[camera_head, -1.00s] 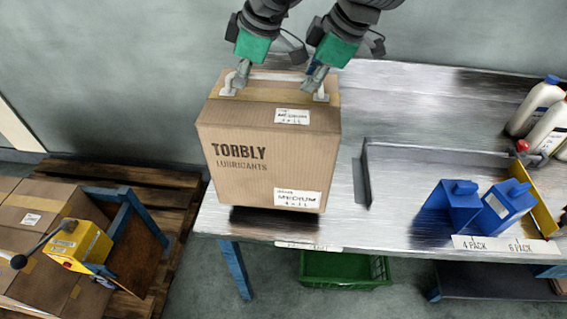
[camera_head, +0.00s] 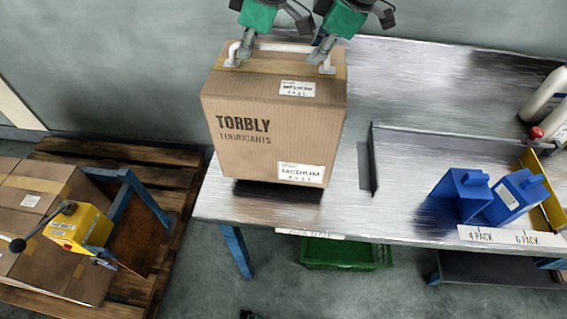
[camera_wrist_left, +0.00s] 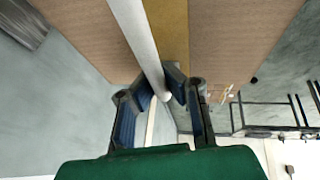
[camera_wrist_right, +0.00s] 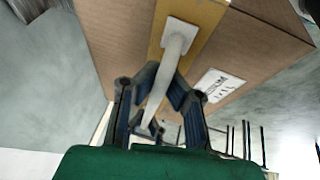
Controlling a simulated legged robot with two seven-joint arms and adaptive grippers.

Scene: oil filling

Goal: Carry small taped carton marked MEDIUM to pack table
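The brown taped carton (camera_head: 272,130) reads TORBLY LUBRICANTS, with a MEDIUM label low on its front. It is upright and appears just above the steel table (camera_head: 400,85), with a dark shadow under it. My left gripper (camera_head: 240,55) is shut on the white handle at the carton's top left, and my right gripper (camera_head: 322,60) is shut on the handle at its top right. The left wrist view shows the white handle (camera_wrist_left: 140,45) between the left fingers; the right wrist view shows the other handle (camera_wrist_right: 165,75) between the right fingers. The carton's underside is hidden.
Blue jugs (camera_head: 464,194) and a metal divider (camera_head: 372,160) stand right of the carton, by 4 PACK and 6 PACK labels (camera_head: 510,237). White bottles (camera_head: 545,95) stand far right. At left, a wooden pallet (camera_head: 130,150) bears cartons and a yellow device (camera_head: 80,228). A green crate (camera_head: 345,255) is below.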

